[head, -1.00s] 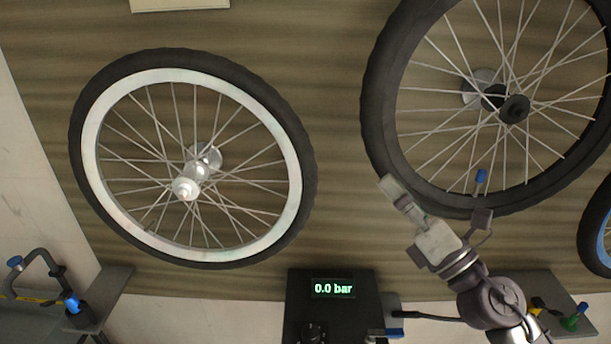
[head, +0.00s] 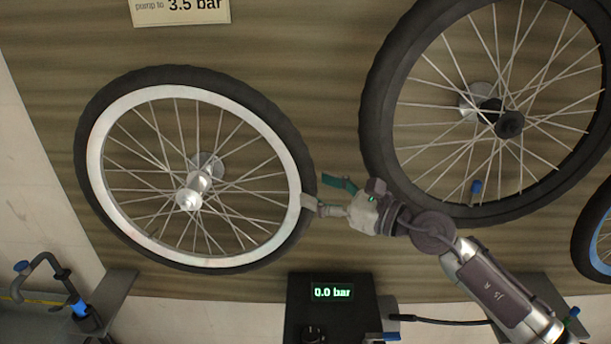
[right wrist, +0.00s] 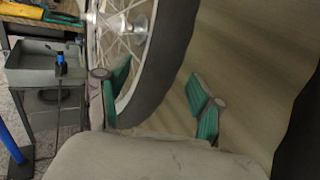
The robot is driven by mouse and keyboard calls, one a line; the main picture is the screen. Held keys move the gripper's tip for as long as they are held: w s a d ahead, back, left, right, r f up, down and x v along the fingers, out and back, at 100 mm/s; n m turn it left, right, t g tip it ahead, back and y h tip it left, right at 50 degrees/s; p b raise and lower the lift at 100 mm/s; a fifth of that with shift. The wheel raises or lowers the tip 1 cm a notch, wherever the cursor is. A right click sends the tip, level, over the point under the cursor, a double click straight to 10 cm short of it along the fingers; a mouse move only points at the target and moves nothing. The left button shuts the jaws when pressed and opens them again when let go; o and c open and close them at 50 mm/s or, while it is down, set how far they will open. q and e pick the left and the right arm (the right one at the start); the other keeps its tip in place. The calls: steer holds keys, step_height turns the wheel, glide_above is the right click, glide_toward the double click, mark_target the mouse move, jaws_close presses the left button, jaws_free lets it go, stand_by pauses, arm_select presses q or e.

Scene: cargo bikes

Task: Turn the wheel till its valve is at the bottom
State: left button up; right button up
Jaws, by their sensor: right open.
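A wheel with a silver rim and black tyre (head: 92,130) hangs at the left of the head view, its silver hub facing me. I cannot make out its valve. A black-rimmed wheel (head: 375,130) hangs at the right, with a blue-capped valve (head: 476,187) inside its lower rim. My right gripper (head: 322,192) is open at the right side of the silver-rimmed wheel, with one finger overlapping the tyre and rim edge. In the right wrist view, a tyre (right wrist: 155,85) shows between the spread green-padded fingers (right wrist: 160,96). My left gripper is out of view.
A dark pump unit (head: 360,310) reading 0.0 bar stands below, between the wheels. A sign (head: 180,10) reading "pump to 3.5 bar" is at the top. Part of a blue-rimmed wheel (head: 590,235) shows at right.

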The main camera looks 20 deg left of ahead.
steer(key=shift+p+x, duration=0.3)
steer(key=shift+x, duration=1.55)
jaws_close()
